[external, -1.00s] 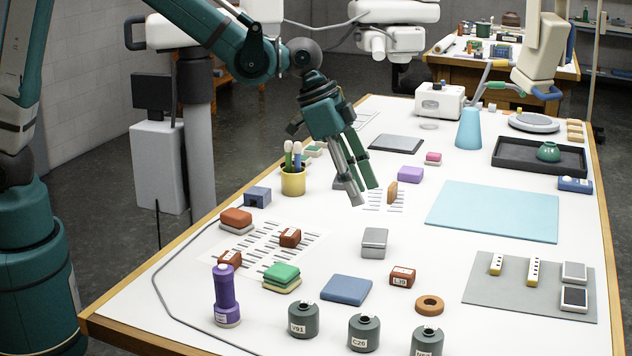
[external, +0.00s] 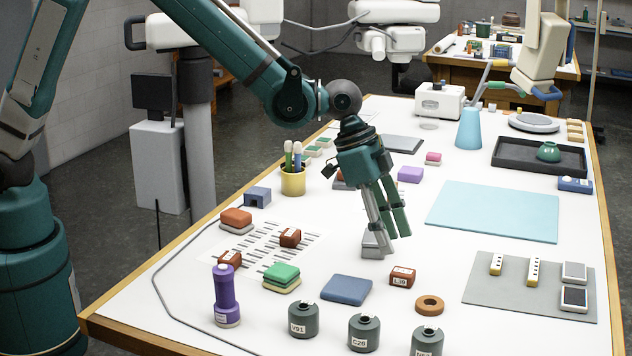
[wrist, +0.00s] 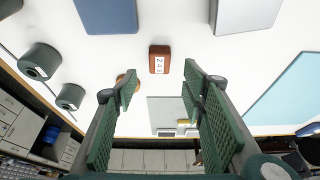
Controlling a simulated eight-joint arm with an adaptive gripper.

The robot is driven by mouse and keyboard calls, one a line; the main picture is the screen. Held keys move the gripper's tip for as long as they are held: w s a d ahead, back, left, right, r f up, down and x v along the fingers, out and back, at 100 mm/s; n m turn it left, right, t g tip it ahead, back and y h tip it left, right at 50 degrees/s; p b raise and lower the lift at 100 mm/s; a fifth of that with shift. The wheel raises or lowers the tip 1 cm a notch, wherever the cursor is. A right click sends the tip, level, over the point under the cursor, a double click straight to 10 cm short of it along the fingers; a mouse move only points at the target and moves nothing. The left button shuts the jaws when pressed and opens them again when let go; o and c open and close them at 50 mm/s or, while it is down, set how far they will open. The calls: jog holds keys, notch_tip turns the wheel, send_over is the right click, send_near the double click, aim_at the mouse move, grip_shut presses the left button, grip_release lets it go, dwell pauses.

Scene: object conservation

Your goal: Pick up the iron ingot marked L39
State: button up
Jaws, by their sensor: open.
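A small red-brown block with a white label (external: 403,275) lies on the white table, front of centre; the label is small but seems to read L39. In the wrist view a red-brown labelled block (wrist: 159,52) sits ahead, between the lines of the fingers; its label is hard to read. My gripper (external: 393,243) is open and empty, above and just behind the block in the external view. In the wrist view my gripper (wrist: 158,86) shows two green fingers wide apart, with the block beyond their tips. Two similar red-brown blocks (external: 290,238) (external: 230,258) lie to the left.
A grey block (external: 373,250) is partly hidden behind my fingers. A blue pad (external: 346,290) lies left of the labelled block, and an orange-brown ring (external: 430,304) lies to its front right. Grey labelled canisters (external: 364,333) stand along the front. A grey mat (external: 490,300) lies right.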

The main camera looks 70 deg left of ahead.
aim_at(402, 271)
jog(key=shift+x, duration=1.3)
jog(key=shift+p+x, duration=0.3)
jog(key=shift+x, duration=2.3)
jog(key=shift+s, duration=0.1)
jog(key=shift+c, duration=0.3)
jog(key=c, duration=1.1)
